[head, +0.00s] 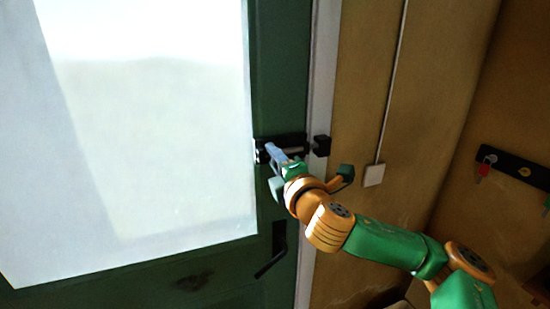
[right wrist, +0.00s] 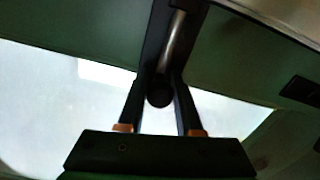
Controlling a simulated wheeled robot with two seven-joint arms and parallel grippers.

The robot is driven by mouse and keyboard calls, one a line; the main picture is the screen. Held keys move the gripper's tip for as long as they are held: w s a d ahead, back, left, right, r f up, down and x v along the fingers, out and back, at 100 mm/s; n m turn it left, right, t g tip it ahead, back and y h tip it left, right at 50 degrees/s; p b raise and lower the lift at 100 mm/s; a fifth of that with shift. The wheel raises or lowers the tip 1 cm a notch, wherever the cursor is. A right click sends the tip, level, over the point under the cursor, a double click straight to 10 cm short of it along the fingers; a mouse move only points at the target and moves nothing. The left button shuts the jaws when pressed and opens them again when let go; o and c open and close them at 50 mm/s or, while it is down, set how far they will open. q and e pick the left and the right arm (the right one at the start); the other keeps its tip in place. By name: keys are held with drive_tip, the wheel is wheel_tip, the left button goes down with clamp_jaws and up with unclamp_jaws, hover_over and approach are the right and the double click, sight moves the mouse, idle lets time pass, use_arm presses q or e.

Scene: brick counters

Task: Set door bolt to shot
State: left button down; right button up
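The door bolt (head: 292,138) is a black housing with a silver rod, mounted on the edge of the green door (head: 278,80). Its black keeper (head: 321,145) sits on the pale frame to the right, a small gap away. I see no rod clearly crossing that gap. My right gripper (head: 270,151) is at the left end of the housing. In the right wrist view, its two fingers close in on both sides of the round dark bolt knob (right wrist: 159,94), with the silver rod (right wrist: 172,40) beyond. The fingertips' contact is dim. My left gripper is out of view.
A black door handle (head: 274,250) hangs just below the bolt. The large bright pane (head: 150,140) fills the left. A switch box (head: 374,175) with a conduit is on the wall to the right. A key rack (head: 515,165) hangs farther right.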

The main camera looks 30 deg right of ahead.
clamp_jaws()
idle(1.0)
